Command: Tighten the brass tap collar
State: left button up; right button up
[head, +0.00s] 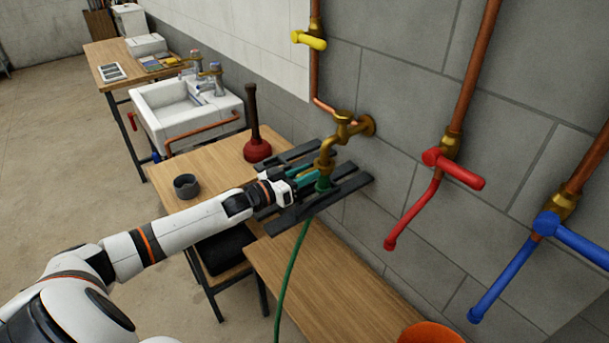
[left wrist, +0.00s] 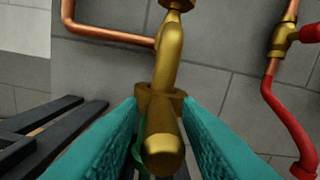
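The brass tap (head: 345,132) juts from the grey wall, its spout bending down over a dark slatted rack. The brass collar (head: 325,166) sits low on the spout, above the green hose end (head: 323,184). In the left wrist view the collar (left wrist: 148,92) shows as a wider band behind a rounded brass end (left wrist: 162,152). My left gripper (head: 306,177) reaches in from the left. Its teal fingers (left wrist: 162,102) are apart, one on each side of the brass. I cannot tell whether they touch it. My right gripper is out of view.
A plunger (head: 257,148) and a dark cup (head: 187,186) stand on the wooden bench beside the rack (head: 289,216). Red (head: 455,168) and blue (head: 572,237) valves stick out at right. An orange bucket (head: 430,333) is at the bottom. The green hose hangs down.

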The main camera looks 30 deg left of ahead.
pick_arm(q)
jog(key=shift+o, duration=0.7)
jog(key=shift+w+f, duration=0.1)
jog(key=shift+s, duration=0.3)
jog(key=v, duration=1.1)
jog(key=shift+s+a+b, duration=0.15)
jog(key=shift+s+b, duration=0.1)
jog(key=shift+b, duration=0.1)
